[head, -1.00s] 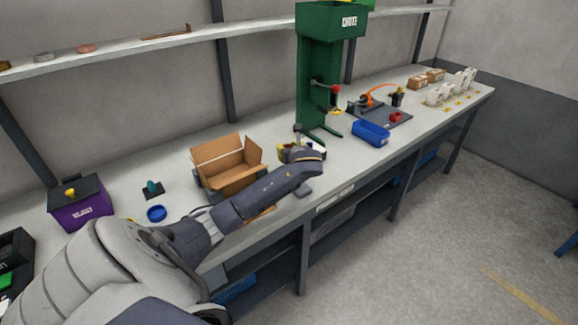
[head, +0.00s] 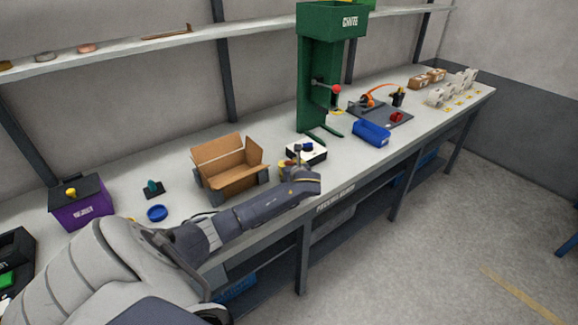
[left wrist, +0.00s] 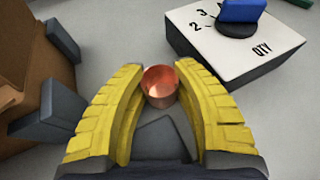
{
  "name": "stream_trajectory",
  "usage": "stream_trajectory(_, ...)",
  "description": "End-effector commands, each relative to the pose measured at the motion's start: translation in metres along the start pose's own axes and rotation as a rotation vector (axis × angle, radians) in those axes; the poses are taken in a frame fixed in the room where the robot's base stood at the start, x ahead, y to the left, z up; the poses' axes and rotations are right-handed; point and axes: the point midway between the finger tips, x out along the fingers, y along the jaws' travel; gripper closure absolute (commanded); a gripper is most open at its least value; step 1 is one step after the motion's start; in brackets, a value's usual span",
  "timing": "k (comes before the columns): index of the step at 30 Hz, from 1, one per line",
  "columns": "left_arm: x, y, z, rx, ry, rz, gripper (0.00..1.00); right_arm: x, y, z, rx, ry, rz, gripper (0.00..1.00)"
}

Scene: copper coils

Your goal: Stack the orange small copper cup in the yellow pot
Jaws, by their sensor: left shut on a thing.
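A small orange copper cup (left wrist: 160,84) shows upright in the left wrist view, between the tips of the yellow fingers of my left gripper (left wrist: 161,92). The gripper is shut on it. In the head view my left gripper (head: 290,168) is over the bench, just in front of the white dial box; the cup is too small to make out there. I cannot pick out the yellow pot in either view. My right gripper is not in view.
The white dial box (left wrist: 240,32) with a blue knob stands close on the right of the fingers. An open cardboard box (head: 228,167) stands on the left. A green machine (head: 316,85) is behind, and a blue bin (head: 371,133) is farther right.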

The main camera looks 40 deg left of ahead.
Motion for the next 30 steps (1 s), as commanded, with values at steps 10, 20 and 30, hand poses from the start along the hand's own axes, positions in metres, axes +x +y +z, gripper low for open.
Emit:
stream_trajectory(10,0.001,0.000,-0.002,0.000,0.000,-0.001,0.61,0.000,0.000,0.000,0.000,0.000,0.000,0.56)
stream_trajectory(20,0.000,0.000,0.000,-0.001,-0.001,0.000,0.60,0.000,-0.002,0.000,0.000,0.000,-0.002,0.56)
stream_trajectory(30,-0.043,-0.001,-0.001,-0.002,0.002,-0.005,0.60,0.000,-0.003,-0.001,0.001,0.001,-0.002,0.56)
